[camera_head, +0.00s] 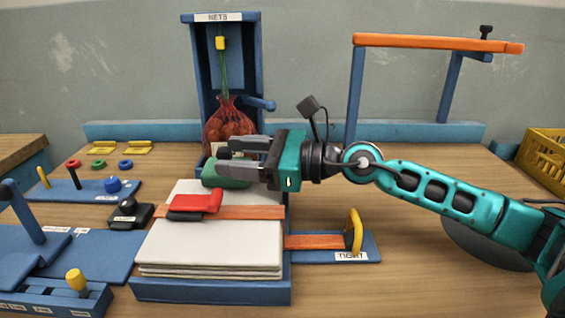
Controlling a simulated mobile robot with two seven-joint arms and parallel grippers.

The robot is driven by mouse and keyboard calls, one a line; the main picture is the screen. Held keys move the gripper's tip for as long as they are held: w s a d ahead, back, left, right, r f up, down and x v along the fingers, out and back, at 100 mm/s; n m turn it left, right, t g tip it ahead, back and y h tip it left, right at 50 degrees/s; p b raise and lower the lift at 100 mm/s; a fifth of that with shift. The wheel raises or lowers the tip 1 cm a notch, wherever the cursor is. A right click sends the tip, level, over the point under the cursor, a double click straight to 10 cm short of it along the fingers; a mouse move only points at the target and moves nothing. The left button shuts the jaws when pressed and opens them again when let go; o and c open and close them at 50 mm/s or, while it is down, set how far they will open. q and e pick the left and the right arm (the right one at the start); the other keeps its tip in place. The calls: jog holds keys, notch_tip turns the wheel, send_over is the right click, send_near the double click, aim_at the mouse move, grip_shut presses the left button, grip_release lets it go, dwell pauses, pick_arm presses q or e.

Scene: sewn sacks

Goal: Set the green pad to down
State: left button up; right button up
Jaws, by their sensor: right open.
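The green pad (226,179) sits at the back end of the stack of pale sacks (207,258), just in front of the blue NETS stand. My right gripper (226,158) is above the green pad, its fingers pointing left. The jaws are open, with one dark finger at the back and one nearer the front. The fingers and the teal gripper body hide part of the pad. I cannot tell whether the fingers touch it. My left gripper is not in view.
A red clamp (196,203) lies on an orange strap across the sacks. A red net bag (229,122) hangs in the blue stand (255,60). A yellow handle (354,231) stands on the TIGHT plate at right. Blue fixtures (95,250) fill the left; table is free at front right.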

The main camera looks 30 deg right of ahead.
jog(key=b+v, duration=0.3)
jog(key=v, duration=0.2)
jog(key=shift+s+d+f, duration=0.1)
jog(key=shift+s+f, duration=0.1)
jog(key=shift+b+v, duration=0.3)
jog(key=shift+v, duration=2.15)
jog(key=shift+r, duration=0.15)
